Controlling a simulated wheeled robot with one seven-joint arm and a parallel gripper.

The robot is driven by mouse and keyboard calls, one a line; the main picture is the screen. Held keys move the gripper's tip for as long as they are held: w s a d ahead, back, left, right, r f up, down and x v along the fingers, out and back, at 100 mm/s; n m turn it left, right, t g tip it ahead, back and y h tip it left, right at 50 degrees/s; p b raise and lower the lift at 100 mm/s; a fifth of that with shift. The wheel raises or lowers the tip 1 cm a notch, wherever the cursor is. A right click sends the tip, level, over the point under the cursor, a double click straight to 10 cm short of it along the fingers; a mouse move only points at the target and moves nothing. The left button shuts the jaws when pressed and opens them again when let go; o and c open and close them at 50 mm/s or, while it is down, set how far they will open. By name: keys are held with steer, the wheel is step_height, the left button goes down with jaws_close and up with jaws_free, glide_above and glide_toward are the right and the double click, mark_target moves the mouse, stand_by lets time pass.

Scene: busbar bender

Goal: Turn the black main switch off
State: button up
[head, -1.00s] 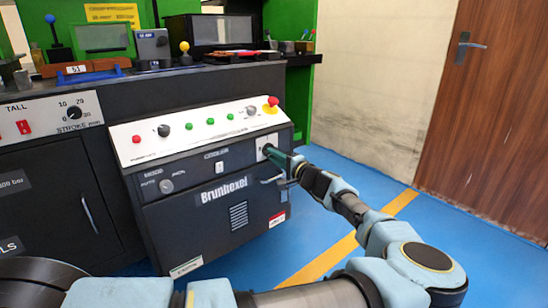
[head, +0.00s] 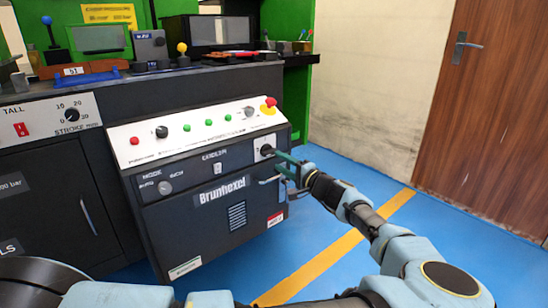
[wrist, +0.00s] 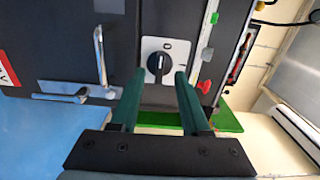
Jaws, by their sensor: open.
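The black main switch (head: 267,151) is a rotary knob on a white square plate at the right end of the dark cabinet front. In the wrist view the knob (wrist: 158,65) sits roughly centred between the fingertips, its grip bar close to upright in the picture. An O mark shows just above it; other marks are too small to read surely. My gripper (head: 286,166) is open, with green fingers pointing at the plate. In the wrist view the gripper (wrist: 159,80) has clear gaps on both sides of the knob. The fingers appear just short of it, holding nothing.
A metal handle (wrist: 101,58) sticks out beside the switch. A sloped white panel (head: 200,129) above carries several buttons, knobs and a red-and-yellow emergency stop (head: 269,104).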

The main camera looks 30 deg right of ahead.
steer(key=s, duration=0.2)
steer(key=s+d, duration=0.1)
steer(key=s, duration=0.2)
steer(key=shift+s+p, duration=0.3)
steer(key=shift+s, duration=0.05)
